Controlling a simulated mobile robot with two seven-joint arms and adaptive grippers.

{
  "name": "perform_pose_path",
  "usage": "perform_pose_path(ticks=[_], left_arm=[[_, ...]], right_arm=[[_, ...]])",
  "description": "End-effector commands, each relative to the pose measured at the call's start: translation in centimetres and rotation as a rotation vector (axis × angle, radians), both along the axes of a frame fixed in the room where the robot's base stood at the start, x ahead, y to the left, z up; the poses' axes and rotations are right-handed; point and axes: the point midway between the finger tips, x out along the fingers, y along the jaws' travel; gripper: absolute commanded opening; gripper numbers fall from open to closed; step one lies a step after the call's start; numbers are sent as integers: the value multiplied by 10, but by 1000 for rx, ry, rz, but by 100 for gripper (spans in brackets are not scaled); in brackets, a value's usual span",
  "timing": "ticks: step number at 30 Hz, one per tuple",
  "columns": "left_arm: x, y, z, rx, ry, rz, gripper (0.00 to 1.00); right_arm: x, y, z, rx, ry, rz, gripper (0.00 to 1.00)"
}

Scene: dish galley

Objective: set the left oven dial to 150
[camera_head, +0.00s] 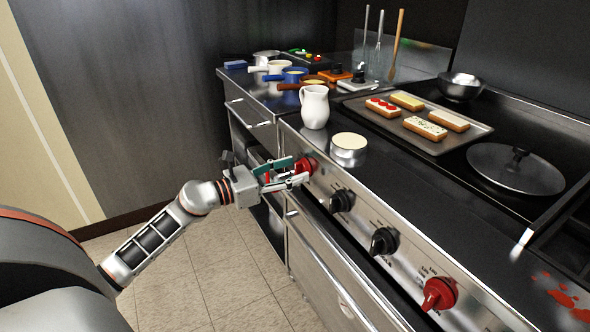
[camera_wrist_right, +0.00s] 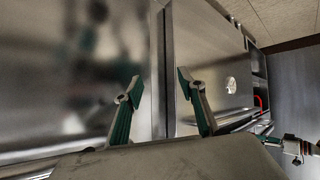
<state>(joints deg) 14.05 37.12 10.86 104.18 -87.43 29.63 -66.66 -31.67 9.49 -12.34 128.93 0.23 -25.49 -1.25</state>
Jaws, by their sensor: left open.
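The left oven dial (camera_head: 309,166) is a red knob at the far left end of the steel stove front in the head view. My left gripper (camera_head: 297,172) is open right at this dial, with its fingers on either side of the knob's near part. I cannot tell whether they touch it. The fingers partly cover the dial, and its scale and setting cannot be read. My right gripper (camera_wrist_right: 160,82) is open and empty in the right wrist view, its two green-padded fingers apart before steel panels. It is not in the head view.
Two black knobs (camera_head: 384,241) and another red dial (camera_head: 439,293) sit further right along the front. Above stand a white jug (camera_head: 314,106), a round tin (camera_head: 348,150) and a tray (camera_head: 369,119) of pastries. Floor (camera_head: 207,262) before the stove is clear.

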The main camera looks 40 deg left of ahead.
Motion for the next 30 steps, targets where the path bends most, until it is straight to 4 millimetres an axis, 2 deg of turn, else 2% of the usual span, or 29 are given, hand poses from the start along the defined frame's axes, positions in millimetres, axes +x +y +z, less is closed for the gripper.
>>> perform_pose_path(ticks=[5,13,14,18,30], left_arm=[[10,-4,0,-1,0,1,51],[12,-5,-1,-1,1,1,51],[12,-5,-1,-1,1,1,49],[11,-5,-1,-1,1,1,13],[12,-4,2,-40,14,1,13]], right_arm=[[-1,0,-2,0,4,0,40],[-3,-1,-5,-2,10,0,40],[-3,-1,-5,-1,10,-1,40],[-3,-1,-5,-1,10,-2,40],[2,-1,5,0,-9,-3,40]])
